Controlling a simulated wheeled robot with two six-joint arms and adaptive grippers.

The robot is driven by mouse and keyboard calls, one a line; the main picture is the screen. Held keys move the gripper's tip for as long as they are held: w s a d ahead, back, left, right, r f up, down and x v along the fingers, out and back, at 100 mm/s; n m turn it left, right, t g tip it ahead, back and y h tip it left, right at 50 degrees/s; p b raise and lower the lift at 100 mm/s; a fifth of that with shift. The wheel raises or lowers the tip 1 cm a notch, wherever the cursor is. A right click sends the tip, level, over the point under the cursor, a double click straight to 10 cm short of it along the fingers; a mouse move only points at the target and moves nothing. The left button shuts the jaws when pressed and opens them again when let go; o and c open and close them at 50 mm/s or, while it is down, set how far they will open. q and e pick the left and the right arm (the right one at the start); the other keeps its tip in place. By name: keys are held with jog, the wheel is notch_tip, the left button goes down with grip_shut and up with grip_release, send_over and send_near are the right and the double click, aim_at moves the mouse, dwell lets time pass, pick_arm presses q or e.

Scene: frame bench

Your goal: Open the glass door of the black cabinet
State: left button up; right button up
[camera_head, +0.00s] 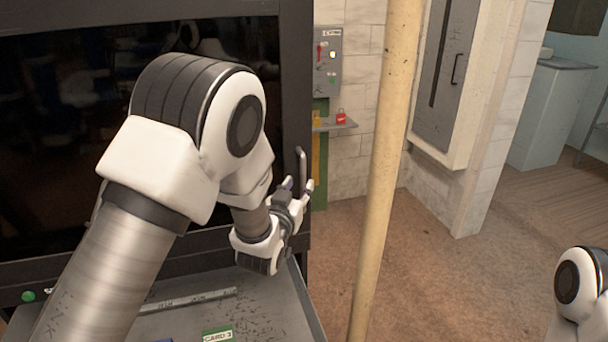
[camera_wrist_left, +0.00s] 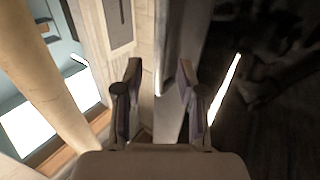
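The black cabinet (camera_head: 293,60) fills the left of the head view. Its dark glass door (camera_head: 50,120) appears shut, and my left arm hides part of it. A small upright handle (camera_head: 301,163) stands at the door's right edge. My left gripper (camera_head: 299,186) is at the handle's lower end, its fingers apart on either side of it. In the left wrist view my left gripper (camera_wrist_left: 160,85) is open, with a grey upright bar between and beyond its fingertips. I cannot tell whether the fingers touch the handle. My right gripper is out of view.
A pale pole (camera_head: 385,150) stands right of the cabinet. A grey bench top (camera_head: 270,310) lies below the door, with a ruler and a green label. Floor between is clear.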

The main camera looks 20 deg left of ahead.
aim_at(302, 181)
pick_arm(q)
jog(key=w, duration=0.3)
jog(key=w+p, duration=0.1)
jog(key=shift+w+f, duration=0.3)
jog(key=shift+w, duration=0.05)
jog(key=shift+s+r, duration=0.15)
jog(key=shift+s, duration=0.1)
jog(key=shift+c, duration=0.6)
jog(key=shift+s, duration=0.1)
grip_shut()
